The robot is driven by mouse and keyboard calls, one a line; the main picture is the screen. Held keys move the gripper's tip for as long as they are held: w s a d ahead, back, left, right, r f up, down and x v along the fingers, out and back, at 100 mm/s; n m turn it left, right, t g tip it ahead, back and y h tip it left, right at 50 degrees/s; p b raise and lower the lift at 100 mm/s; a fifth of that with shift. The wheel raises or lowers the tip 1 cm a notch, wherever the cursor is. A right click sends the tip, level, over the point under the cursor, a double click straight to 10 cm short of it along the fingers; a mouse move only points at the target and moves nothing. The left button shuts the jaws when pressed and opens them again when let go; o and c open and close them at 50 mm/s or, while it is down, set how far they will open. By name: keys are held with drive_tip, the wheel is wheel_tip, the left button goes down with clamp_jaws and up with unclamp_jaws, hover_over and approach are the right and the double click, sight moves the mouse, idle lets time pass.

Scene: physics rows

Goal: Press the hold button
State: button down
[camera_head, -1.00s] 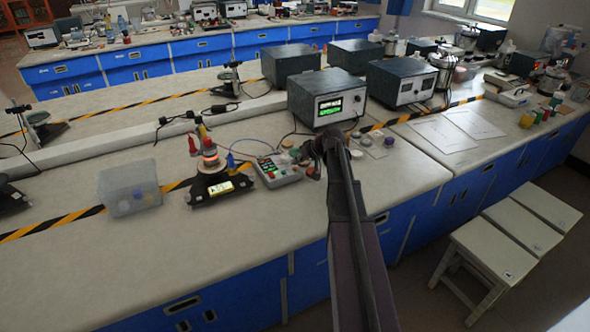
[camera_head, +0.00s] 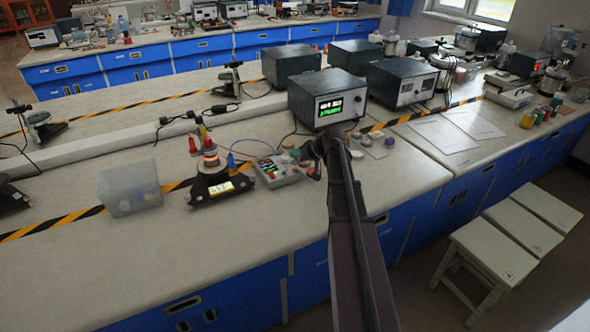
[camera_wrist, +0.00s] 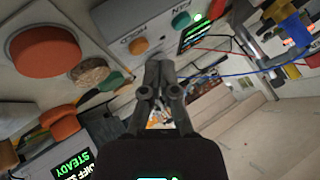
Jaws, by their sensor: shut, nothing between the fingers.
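The control box (camera_head: 279,172) sits on the bench, left of my arm. In the wrist view its pale panel (camera_wrist: 120,22) fills the upper middle. The hold button (camera_wrist: 139,45) is a small orange round cap by the HOLD lettering. My gripper (camera_wrist: 160,64) is shut and empty, with its fingertips just right of and below the orange cap in the picture. I cannot tell whether they touch the panel. A green button (camera_wrist: 196,18) and a lit display (camera_wrist: 198,32) lie further right. In the head view my gripper (camera_head: 313,167) is small and partly hidden by my arm.
A dark instrument with a lit screen (camera_head: 326,101) stands behind my gripper. Round lids (camera_head: 366,140) lie right of it. A glowing device (camera_head: 211,170) and a clear bin (camera_head: 130,187) stand left. In the wrist view a large orange cap (camera_wrist: 45,50) and cables are close by.

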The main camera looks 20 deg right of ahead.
sight(296, 169)
drive_tip(key=shift+f, duration=0.15)
drive_tip(key=shift+f+b, duration=0.3)
drive_tip(key=shift+b, duration=0.15)
drive_tip(key=shift+f+b, duration=0.35)
idle(0.8)
drive_tip(key=shift+r, duration=0.15)
drive_tip(key=shift+r+p, duration=0.7)
drive_tip(key=shift+p, duration=0.1)
idle(0.3)
wheel_tip(296, 169, up, 5)
drive_tip(key=p, duration=0.5)
idle(0.9)
